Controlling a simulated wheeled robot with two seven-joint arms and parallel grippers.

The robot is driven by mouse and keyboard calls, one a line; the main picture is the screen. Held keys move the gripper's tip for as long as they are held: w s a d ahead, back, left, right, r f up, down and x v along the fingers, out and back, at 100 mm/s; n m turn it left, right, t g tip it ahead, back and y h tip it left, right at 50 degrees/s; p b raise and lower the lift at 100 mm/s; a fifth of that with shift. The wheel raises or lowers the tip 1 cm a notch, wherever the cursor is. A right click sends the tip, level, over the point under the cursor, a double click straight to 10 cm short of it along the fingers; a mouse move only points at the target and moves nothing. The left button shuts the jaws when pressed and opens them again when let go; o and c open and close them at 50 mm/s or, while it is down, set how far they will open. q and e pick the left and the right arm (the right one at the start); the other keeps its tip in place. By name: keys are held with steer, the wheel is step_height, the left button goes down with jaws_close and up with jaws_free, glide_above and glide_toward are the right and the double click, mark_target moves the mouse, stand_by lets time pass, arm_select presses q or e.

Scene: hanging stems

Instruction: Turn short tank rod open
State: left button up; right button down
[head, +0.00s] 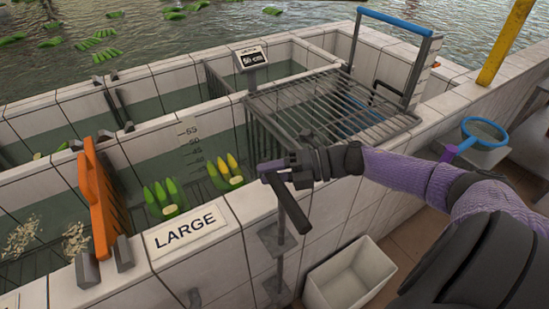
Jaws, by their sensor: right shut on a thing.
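My right gripper (274,168) reaches in from the right, over the tiled wall beside the LARGE sign. It is shut on the upper end of the tank rod, at a dark grey handle bar (291,206) that slants down to the right. The upright grey rod (280,248) runs down the outside of the wall through bracket plates. The fingertips partly hide the joint between handle and rod. My left gripper is not in view.
Green bananas (166,198) lie in the water behind the LARGE sign (186,230). An orange gate (100,196) stands left. A metal rack (325,105) lies behind my gripper. A white bin (348,278) stands below. A blue hoop (484,130) is at right.

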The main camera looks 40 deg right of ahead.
steer(key=shift+a+f+n+g+y+b, duration=0.1)
steer(key=shift+a+n+g+y+b, duration=0.25)
steer(key=shift+n+g+b, duration=0.35)
steer(key=shift+c, duration=1.8)
jaws_free()
steer(key=shift+w, duration=0.1)
steer(key=v, duration=1)
